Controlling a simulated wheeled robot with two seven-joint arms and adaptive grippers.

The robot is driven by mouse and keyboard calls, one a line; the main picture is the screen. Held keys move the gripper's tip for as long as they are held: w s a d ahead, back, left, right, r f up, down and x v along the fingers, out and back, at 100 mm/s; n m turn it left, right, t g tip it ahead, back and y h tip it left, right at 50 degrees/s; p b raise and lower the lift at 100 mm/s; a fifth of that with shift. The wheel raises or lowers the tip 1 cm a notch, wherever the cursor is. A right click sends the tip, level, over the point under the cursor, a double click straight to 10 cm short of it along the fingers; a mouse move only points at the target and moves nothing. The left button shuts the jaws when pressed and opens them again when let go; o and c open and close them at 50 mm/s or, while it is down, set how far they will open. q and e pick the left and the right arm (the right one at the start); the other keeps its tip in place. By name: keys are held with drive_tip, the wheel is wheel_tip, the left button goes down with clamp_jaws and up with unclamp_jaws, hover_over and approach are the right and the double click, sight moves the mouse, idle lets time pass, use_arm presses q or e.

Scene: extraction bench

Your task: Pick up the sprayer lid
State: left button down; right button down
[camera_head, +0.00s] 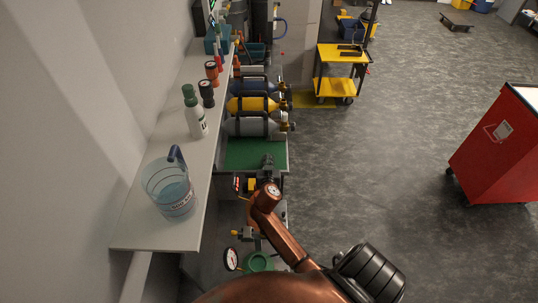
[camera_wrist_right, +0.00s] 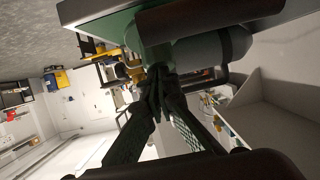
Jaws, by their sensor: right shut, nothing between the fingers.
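My right gripper (camera_head: 267,161) is over the near part of a green surface (camera_head: 243,152) beside the shelf. In the right wrist view my right gripper (camera_wrist_right: 157,88) is shut and empty, its fingertips together. Just past the fingertips, a dark green rounded piece (camera_wrist_right: 152,28) shows, with a grey-green cylinder (camera_wrist_right: 215,50) to its right. I cannot tell whether either is the sprayer lid, nor whether the fingertips touch the green piece. No sprayer lid can be made out for sure in the head view. My left gripper is not in view.
A clear jug (camera_head: 170,190) and a white bottle with a green cap (camera_head: 195,115) stand on the long shelf (camera_head: 125,225). Several gas cylinders (camera_head: 258,104) lie beyond the green surface. A yellow cart (camera_head: 338,88) and a red cabinet (camera_head: 500,150) border open floor.

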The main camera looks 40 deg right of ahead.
drive_tip(key=p+v, duration=0.1)
drive_tip(key=v, duration=0.7)
drive_tip(key=shift+s, duration=0.15)
idle(0.5)
drive_tip(key=c, duration=2.7)
unclamp_jaws()
drive_tip(key=shift+f, duration=0.1)
